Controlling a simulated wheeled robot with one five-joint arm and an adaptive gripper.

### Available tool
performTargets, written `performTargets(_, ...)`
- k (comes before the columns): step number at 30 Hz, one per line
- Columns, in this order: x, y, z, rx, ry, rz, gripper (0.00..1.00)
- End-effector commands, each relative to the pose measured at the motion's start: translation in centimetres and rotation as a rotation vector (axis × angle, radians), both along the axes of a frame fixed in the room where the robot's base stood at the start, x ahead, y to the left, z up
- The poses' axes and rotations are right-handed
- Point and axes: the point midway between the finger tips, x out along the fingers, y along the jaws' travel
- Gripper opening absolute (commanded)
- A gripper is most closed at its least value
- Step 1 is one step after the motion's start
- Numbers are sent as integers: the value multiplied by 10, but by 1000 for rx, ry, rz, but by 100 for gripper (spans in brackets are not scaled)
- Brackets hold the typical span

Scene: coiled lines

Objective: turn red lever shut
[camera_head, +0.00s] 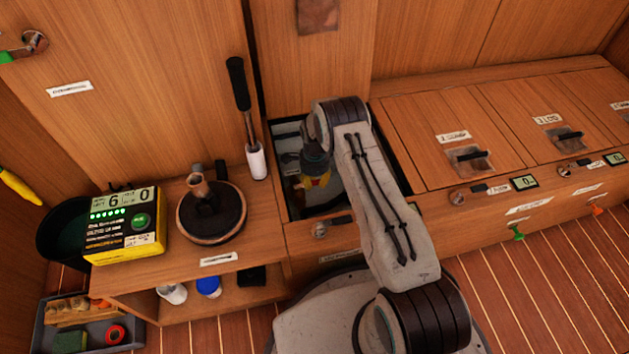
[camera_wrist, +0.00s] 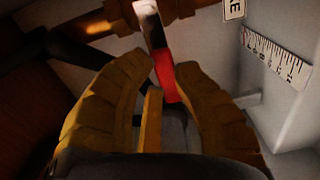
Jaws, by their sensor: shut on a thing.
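The red lever (camera_wrist: 165,72) shows in the wrist view, with a bare metal upper part and a red grip. It runs down from a brass fitting (camera_wrist: 180,8) at the top. My gripper (camera_wrist: 160,82) has yellow ribbed fingers on both sides of the red grip and is shut on it. In the head view my gripper (camera_head: 318,182) reaches down into an open compartment (camera_head: 292,208) in the bench. My arm hides much of that compartment there.
A ruled scale (camera_wrist: 275,55) and a label (camera_wrist: 234,8) are on the pale wall, right of the lever. A dark hose (camera_wrist: 75,48) lies to the left. Left of the compartment stand a black-handled pump (camera_head: 248,120), a round dark base (camera_head: 212,215) and a yellow box (camera_head: 125,225).

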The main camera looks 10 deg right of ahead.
Motion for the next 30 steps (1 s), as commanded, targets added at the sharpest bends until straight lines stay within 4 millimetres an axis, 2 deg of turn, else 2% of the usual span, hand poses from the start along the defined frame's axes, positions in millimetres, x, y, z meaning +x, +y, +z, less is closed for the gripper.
performTargets(1, -5, -1, -6, -1, 14, -3, 0)
performTargets(6, -5, -1, -6, -1, 14, -2, 0)
performTargets(7, -5, -1, -6, -1, 14, -2, 28)
performTargets(16, -3, 0, -3, 0, 7, 0, 55)
performTargets(25, -1, 0, 0, 0, 3, 1, 56)
performTargets(30, 0, 0, 15, 0, 1, 1, 56)
